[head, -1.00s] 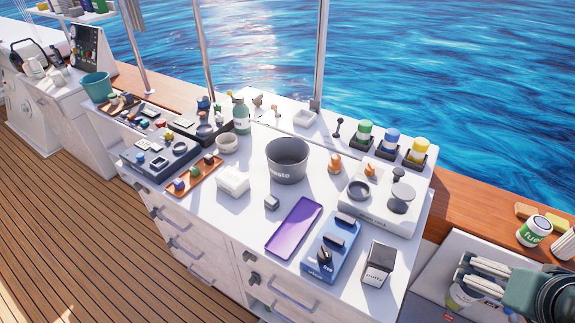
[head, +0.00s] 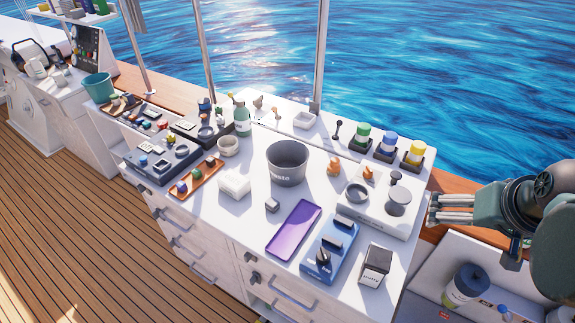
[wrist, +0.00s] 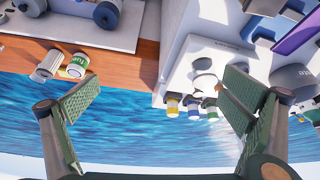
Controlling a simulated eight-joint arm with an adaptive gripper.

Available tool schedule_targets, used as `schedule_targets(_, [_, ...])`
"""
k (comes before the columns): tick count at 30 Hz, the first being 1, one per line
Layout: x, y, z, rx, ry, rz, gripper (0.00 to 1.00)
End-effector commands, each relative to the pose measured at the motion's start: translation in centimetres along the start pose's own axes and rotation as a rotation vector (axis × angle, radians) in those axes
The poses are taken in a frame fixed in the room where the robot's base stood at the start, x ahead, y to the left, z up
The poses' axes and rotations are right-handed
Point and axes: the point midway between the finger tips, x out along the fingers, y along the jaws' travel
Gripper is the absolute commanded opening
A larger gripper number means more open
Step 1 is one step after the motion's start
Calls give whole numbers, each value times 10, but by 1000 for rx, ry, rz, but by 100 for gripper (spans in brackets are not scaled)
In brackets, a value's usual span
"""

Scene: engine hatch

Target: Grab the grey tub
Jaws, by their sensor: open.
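The grey tub (head: 287,168) is a round, open, dark grey bucket with white lettering. It stands upright near the middle of the white counter in the head view. In the wrist view, which is turned over, part of the tub (wrist: 292,76) shows at the right edge, beyond the right finger. My gripper (head: 433,208) is at the right end of the counter in the head view, well to the right of the tub. Its fingers (wrist: 163,95) are wide apart with nothing between them in the wrist view.
An orange object (head: 334,166) and a white panel (head: 378,208) stand between tub and gripper. A white block (head: 234,185) and a bowl (head: 228,146) are left of the tub.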

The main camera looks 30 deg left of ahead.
Motion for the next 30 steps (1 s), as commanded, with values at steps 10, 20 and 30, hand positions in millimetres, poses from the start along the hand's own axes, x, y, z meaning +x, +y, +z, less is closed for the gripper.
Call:
schedule_targets(10, [12,-48,-58,-96,-53,-46,100])
schedule_targets(20, [32,-101,-104,-188,-101,-85,100])
schedule_targets(30, [58,-165,-142,-286,-151,-123,100])
